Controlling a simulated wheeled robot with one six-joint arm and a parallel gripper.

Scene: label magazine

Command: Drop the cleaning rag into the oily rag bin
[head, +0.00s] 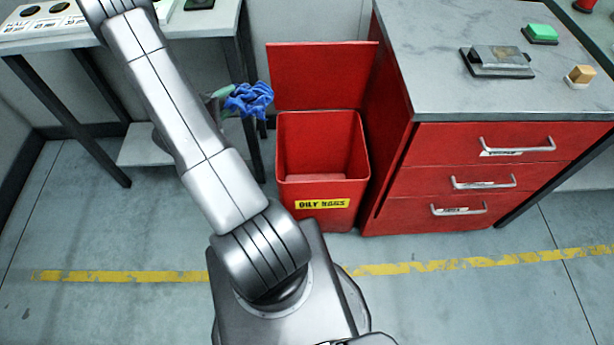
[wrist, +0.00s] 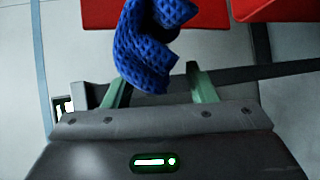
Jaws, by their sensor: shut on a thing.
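The cleaning rag is a crumpled blue cloth (head: 248,99), held in the air left of the bin in the head view. It also shows in the wrist view (wrist: 150,45), between the green fingers. My gripper (wrist: 155,88) is shut on the rag; in the head view it is mostly hidden behind my arm, with a green finger (head: 222,92) showing. The oily rag bin (head: 323,193) is red with a yellow "OILY RAGS" label. Its lid (head: 322,75) stands open at the back, and its visible inside looks empty. The rag is outside the bin opening, to its left.
A red drawer cabinet (head: 460,160) with a grey top stands right against the bin. A table (head: 130,35) with dark legs stands at the left, a leg close behind the rag. The floor in front, with a worn yellow line (head: 430,265), is clear.

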